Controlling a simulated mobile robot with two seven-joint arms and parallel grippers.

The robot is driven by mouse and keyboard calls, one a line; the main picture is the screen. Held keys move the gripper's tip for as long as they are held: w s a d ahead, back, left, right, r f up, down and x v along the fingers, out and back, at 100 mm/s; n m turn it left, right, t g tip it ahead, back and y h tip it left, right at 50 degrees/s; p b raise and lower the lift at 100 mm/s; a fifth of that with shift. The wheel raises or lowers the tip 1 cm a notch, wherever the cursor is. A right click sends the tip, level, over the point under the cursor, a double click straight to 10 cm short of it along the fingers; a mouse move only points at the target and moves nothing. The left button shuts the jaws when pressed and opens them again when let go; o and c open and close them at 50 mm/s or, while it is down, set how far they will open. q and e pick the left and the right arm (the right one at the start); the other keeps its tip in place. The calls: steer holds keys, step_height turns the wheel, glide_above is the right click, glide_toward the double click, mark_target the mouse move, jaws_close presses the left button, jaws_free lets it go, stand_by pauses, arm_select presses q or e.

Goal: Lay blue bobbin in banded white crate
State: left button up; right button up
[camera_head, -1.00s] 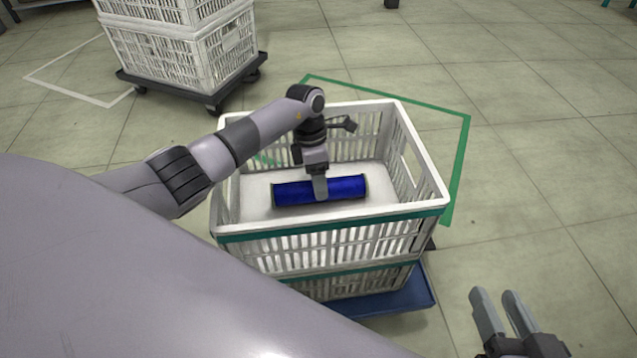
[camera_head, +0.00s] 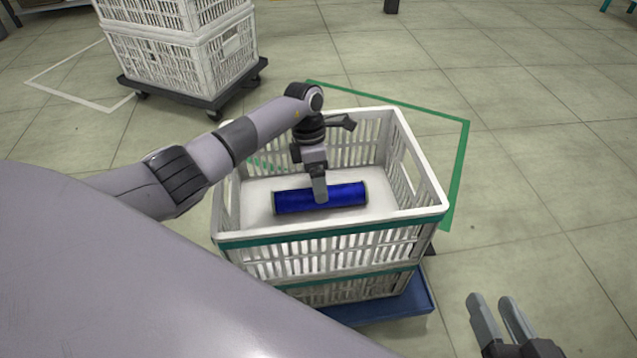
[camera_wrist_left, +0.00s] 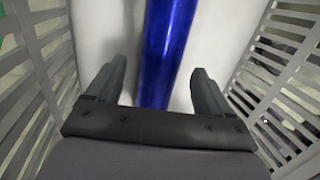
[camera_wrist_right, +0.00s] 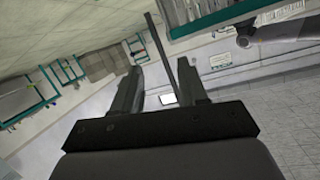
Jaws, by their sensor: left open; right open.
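The blue bobbin (camera_head: 343,194) lies on its side on the floor of the white crate with a green band (camera_head: 330,234). My left gripper (camera_head: 320,196) reaches down into the crate at the bobbin's middle. In the left wrist view its fingers are open on either side of the bobbin (camera_wrist_left: 166,50), with a gap on both sides. My right gripper (camera_head: 497,312) is open and empty, outside the crate at the lower right. The right wrist view shows its fingers apart with nothing between them.
The banded crate sits on another crate over a blue base (camera_head: 400,307). A green floor line (camera_head: 462,160) runs around it. White crates (camera_head: 185,55) stand on a dark wheeled dolly at the back left. The floor at the right is clear.

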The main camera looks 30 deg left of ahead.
arm_select(q)
steer(key=p+v, duration=0.2)
steer(key=v, duration=0.8)
steer(key=shift+p, duration=0.3)
arm_select(e)
steer(key=shift+w+a+m+g+y, duration=0.3)
steer(key=shift+a+m+g, duration=0.15)
steer(key=shift+a, duration=0.35)
arm_select(q)
steer(key=shift+r, duration=0.1)
